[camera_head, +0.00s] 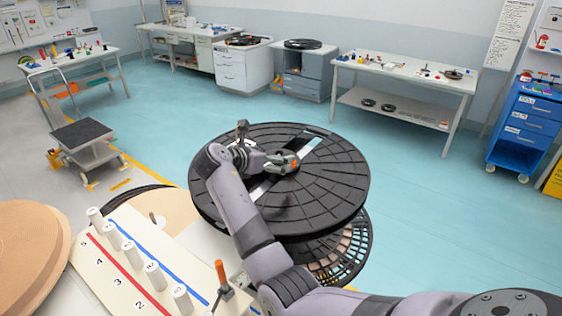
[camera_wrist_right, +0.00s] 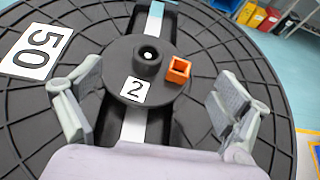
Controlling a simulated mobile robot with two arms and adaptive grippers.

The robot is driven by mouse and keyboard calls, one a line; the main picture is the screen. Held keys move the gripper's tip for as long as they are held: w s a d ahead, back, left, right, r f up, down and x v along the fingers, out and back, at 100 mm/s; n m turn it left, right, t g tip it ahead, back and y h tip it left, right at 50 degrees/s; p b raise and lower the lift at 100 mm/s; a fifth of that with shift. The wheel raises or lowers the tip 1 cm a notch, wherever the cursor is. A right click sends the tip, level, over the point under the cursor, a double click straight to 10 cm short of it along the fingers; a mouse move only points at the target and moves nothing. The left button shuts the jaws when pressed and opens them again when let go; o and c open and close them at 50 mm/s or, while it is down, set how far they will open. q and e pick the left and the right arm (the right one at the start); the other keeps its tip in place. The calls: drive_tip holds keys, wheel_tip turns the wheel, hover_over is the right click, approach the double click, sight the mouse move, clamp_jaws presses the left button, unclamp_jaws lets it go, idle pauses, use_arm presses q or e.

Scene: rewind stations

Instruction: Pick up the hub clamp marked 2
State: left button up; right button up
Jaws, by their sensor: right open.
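The hub clamp marked 2 (camera_wrist_right: 150,58) is a round black disc with a raised boss, a white label reading 2 and an orange square block (camera_wrist_right: 179,70). It lies at the middle of a large black reel flange (camera_head: 335,185), over a pale strip. My right gripper (camera_wrist_right: 155,108) is open above the flange, its two fingers apart on either side of the clamp and not visibly touching it. In the head view the right gripper (camera_head: 280,162) partly hides the clamp. My left gripper is not in view.
A pale board (camera_head: 125,262) with several white numbered pegs and red and blue lines stands at the lower left. An orange-handled tool (camera_head: 221,275) stands beside it. Blue floor beyond the reel is clear.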

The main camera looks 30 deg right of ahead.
approach(294, 154)
drive_tip(key=x, duration=0.4)
drive_tip(key=shift+d+f+b, duration=0.1)
drive_tip(key=shift+f+b, duration=0.05)
drive_tip(key=shift+b, duration=0.2)
drive_tip(key=shift+s, duration=0.1)
drive_tip(key=c, duration=1.5)
